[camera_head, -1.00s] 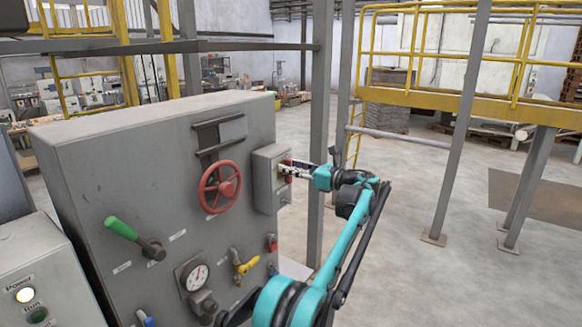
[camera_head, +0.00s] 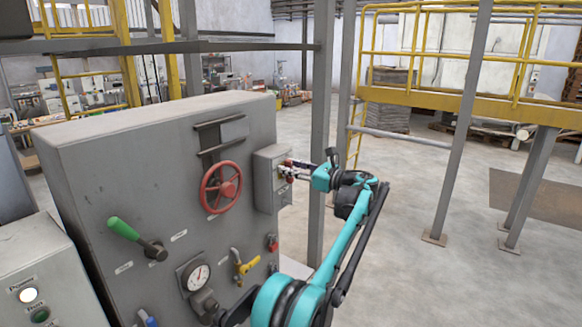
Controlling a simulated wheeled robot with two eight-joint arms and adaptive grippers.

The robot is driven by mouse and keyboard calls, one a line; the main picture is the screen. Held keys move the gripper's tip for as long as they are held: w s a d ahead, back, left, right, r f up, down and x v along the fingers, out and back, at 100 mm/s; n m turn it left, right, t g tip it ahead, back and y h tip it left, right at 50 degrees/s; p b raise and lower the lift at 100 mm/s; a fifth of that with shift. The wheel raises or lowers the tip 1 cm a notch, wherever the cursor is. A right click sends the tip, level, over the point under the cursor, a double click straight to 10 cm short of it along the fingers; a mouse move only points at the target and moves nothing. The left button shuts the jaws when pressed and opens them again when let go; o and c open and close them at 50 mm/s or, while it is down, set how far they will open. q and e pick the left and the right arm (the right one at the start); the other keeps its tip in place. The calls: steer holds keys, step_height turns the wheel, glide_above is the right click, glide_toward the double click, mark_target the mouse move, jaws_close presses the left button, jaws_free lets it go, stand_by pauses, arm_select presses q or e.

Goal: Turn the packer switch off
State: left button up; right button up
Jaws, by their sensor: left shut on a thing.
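A small grey switch box (camera_head: 267,181) is fixed at the right edge of the big grey control cabinet's front, beside the red handwheel. My left gripper (camera_head: 284,171) is at the box's front face, reached by the teal arm from below right. Its fingers are shut on a small part there, which looks like the packer switch. The fingers largely hide this part, so its position cannot be read. My right gripper is not in view.
The cabinet (camera_head: 110,185) also carries a red handwheel (camera_head: 221,187), a green-handled lever (camera_head: 124,229), a gauge (camera_head: 199,277) and a yellow valve handle (camera_head: 249,264). A grey post (camera_head: 322,130) stands just behind my gripper. Open floor lies to the right.

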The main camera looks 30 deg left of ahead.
arm_select(q)
steer(key=n, duration=0.1)
steer(key=n+p, duration=0.1)
steer(key=n, duration=0.1)
steer(key=shift+s+n, duration=0.3)
steer(key=n, duration=0.4)
steer(key=shift+s+f+n, duration=0.3)
steer(key=n, duration=0.4)
steer(key=shift+s+f+p, duration=0.2)
steer(key=shift+f+p, duration=0.1)
steer(key=shift+c, duration=0.2)
steer(key=shift+f+n, duration=0.15)
steer(key=shift+n, duration=0.9)
steer(key=shift+f+n, duration=0.15)
steer(key=shift+n, duration=0.9)
steer(key=o, duration=0.8)
steer(key=shift+a, duration=0.1)
